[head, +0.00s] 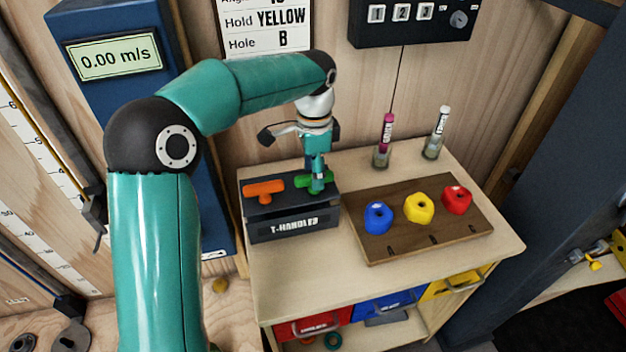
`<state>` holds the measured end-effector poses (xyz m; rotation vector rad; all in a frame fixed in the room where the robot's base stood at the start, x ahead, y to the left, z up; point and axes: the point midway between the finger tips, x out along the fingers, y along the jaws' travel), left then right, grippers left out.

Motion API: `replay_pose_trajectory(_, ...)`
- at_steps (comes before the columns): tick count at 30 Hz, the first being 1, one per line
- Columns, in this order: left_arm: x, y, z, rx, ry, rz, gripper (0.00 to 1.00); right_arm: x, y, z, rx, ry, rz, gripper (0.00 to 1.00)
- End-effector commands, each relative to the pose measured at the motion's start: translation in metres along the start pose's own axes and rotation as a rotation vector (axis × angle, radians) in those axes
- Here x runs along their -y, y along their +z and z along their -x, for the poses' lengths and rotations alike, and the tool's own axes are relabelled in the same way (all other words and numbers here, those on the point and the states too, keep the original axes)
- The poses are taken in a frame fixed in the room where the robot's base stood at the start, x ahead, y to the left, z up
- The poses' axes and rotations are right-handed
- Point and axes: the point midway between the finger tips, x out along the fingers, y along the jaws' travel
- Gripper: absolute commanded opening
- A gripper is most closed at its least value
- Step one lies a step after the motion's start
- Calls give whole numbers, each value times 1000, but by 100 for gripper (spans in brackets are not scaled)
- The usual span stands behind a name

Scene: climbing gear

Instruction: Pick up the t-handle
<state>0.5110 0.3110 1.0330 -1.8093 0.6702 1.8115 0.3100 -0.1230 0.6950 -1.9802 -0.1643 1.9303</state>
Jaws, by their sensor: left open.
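Two T-handles stand in a dark box (293,224) labelled "T-HANDLES" at the left of the cabinet top. The orange T-handle (263,190) is at the left. The green T-handle (305,181) is at the right and partly hidden by my left gripper. My left gripper (317,184) is open and points down right at the green T-handle, with its fingertips at the handle's bar. I cannot tell whether the fingers touch it. My right gripper is not in view.
A wooden board (385,250) with blue (378,217), yellow (418,208) and red (456,199) holds lies to the right. Two markers (387,128) (441,120) stand in holders behind it. A dark post (550,190) rises at the right. The cabinet top's front (300,284) is clear.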

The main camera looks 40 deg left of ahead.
Motion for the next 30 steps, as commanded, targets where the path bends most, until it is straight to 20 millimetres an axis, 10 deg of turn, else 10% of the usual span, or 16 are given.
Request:
replay_pose_trajectory(12,0,0,-18,-1,-1,0,54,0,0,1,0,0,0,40)
replay_pose_trajectory(22,0,0,-18,-1,-1,1,0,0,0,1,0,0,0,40)
replay_pose_trajectory(30,0,0,-18,-1,-1,1,0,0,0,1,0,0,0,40)
